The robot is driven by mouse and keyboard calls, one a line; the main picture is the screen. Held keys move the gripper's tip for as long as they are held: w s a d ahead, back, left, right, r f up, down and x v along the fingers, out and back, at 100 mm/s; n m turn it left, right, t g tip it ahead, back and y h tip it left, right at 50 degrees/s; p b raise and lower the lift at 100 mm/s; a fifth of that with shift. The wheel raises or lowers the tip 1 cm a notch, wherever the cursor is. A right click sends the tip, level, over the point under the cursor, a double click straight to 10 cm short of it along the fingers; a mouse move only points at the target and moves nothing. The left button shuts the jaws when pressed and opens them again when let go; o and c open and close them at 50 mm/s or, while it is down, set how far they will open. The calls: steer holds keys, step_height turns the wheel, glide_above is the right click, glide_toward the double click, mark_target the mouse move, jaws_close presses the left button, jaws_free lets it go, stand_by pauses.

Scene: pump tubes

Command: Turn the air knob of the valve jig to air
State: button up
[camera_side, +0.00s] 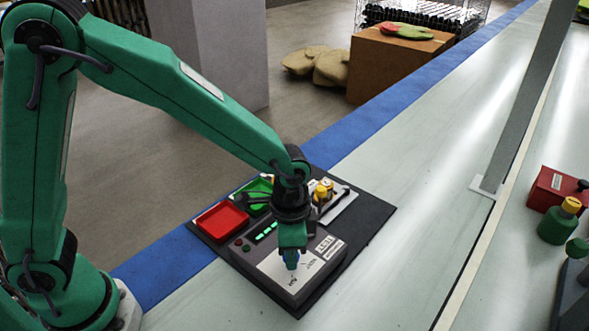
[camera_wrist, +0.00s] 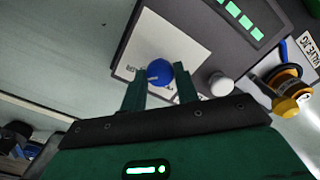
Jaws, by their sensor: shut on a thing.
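The valve jig (camera_side: 333,262) is a dark grey box with a white panel on a black mat. Its blue knob (camera_wrist: 159,70) shows between my fingertips in the wrist view, with a pale pointer mark toward the left. My gripper (camera_wrist: 160,88) is shut on this blue knob; in the side view my gripper (camera_side: 291,258) points down over the panel, and its fingers largely hide the knob. Small lettering beside the knob is too blurred to read surely. A white knob (camera_wrist: 220,84) sits apart, to the right of the fingers.
A red tray (camera_side: 221,222) and a green tray (camera_side: 254,190) lie behind the jig. A yellow-topped valve part (camera_wrist: 284,85) is close on the right in the wrist view. A grey post (camera_side: 520,110) stands at right; the bench between is clear.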

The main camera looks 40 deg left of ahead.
stand_by(0.4)
steer(key=o, duration=1)
steer(key=shift+c, duration=0.2)
steer(key=shift+r, duration=0.1)
steer(key=shift+r, duration=3.85)
steer(key=shift+a+r, duration=0.3)
steer(key=shift+a, duration=0.05)
steer(key=s+a+r+n+t, duration=0.2)
steer(key=s+a+r+n, duration=0.2)
steer(key=a, duration=0.5)
steer(key=s+a+r+n+t, duration=0.3)
steer(key=s+a+r+n, duration=0.2)
steer(key=a, duration=0.5)
steer(key=s, duration=0.2)
steer(key=shift+s+a+r+t, duration=0.15)
steer(key=shift+s+r+t, duration=0.1)
steer(key=shift+s+t, duration=0.05)
